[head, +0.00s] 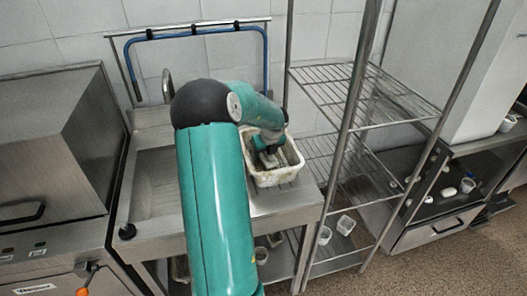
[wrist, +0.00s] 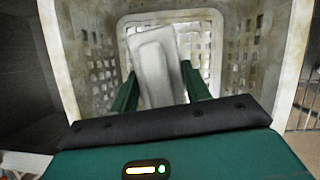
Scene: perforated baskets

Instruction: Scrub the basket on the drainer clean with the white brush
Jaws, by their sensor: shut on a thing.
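The basket (head: 291,172) is white, perforated and stained brown, and stands on the right part of the steel sink top, the drainer. Its holed, dirty walls fill much of the wrist view (wrist: 99,72). My gripper (wrist: 162,92) reaches into the basket from above, with a green finger on each side of the white brush (wrist: 156,62). It is shut on the brush, a pale block inside the basket. In the head view, my gripper (head: 268,158) is small and partly hides the brush. Whether the brush touches the basket's bottom or wall I cannot tell.
The sink basin (head: 160,182) lies left of the basket. A wire shelf rack (head: 345,105) stands close on the right. A blue hose (head: 200,32) hangs on the rail behind. Small tubs (head: 345,224) sit on the rack's low shelf.

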